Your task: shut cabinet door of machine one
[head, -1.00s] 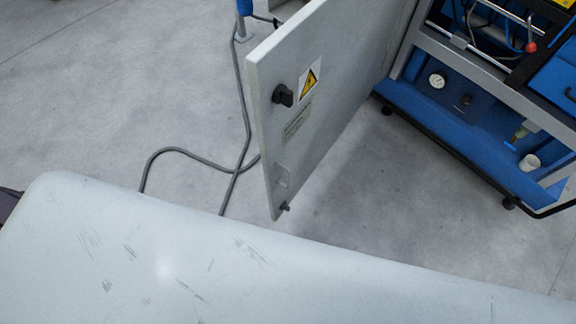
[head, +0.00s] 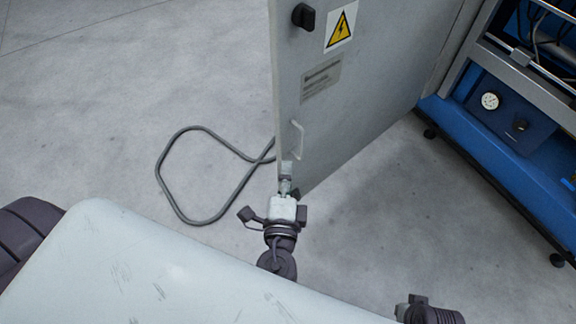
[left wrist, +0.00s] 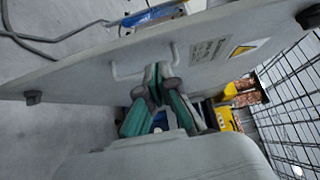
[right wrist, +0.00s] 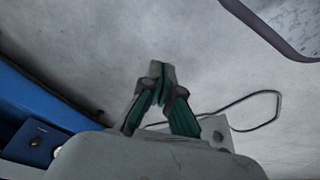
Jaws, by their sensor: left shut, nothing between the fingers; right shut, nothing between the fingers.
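The grey cabinet door (head: 365,90) stands open, hinged at the blue-framed machine (head: 490,165) on the right. It carries a black knob (head: 304,16), a yellow warning sign (head: 342,26), a label and a small pale handle (head: 297,140). My left gripper (head: 287,178) is shut and empty by the door's lower free corner, below the handle. In the left wrist view its closed fingertips (left wrist: 157,76) are in front of the door's face (left wrist: 90,70); I cannot tell whether they touch it. My right gripper (right wrist: 161,74) is shut and empty, over bare floor in the right wrist view.
A grey cable (head: 185,205) lies looped on the floor left of the door. The floor between the door and the machine (head: 390,190) is clear. A gauge (head: 490,101) sits on the machine's lower blue panel. A wire mesh fence (left wrist: 292,90) shows in the left wrist view.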

